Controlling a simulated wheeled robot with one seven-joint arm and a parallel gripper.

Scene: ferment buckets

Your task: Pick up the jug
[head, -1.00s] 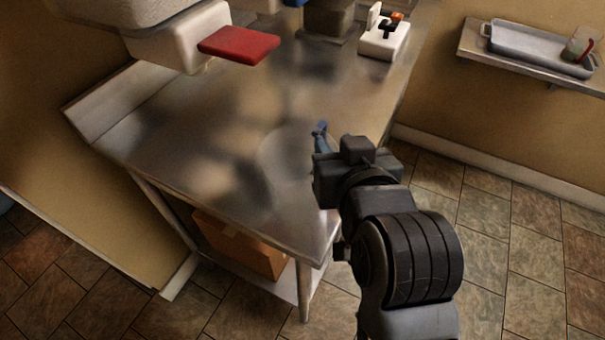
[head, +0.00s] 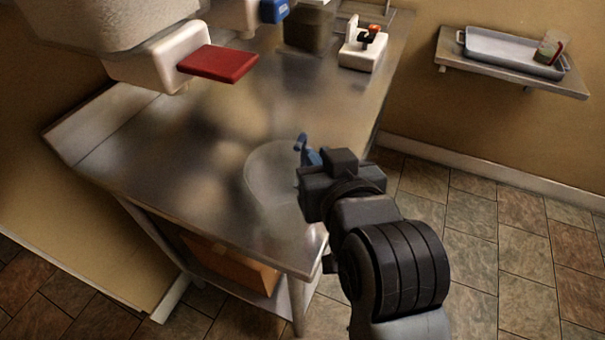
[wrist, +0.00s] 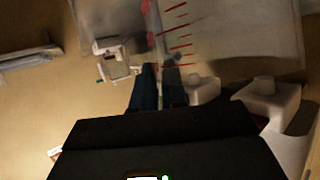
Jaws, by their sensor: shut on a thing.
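The jug (head: 268,178) is a clear, see-through vessel, faint against the steel table in the head view. In the wrist view the jug (wrist: 235,32) fills the upper right, with red measuring marks down its side. My gripper (head: 303,148) is at the jug's right side, its blue fingers pointing away from the arm. In the wrist view my gripper (wrist: 160,78) is shut on a thin, pale part of the jug, seemingly its handle. The jug's base is hard to make out, so I cannot tell whether it touches the table.
The steel table (head: 150,150) is largely bare around the jug. A white device (head: 362,50) and a dark block (head: 308,35) stand at the back. A wall shelf (head: 510,75) holds a metal tray.

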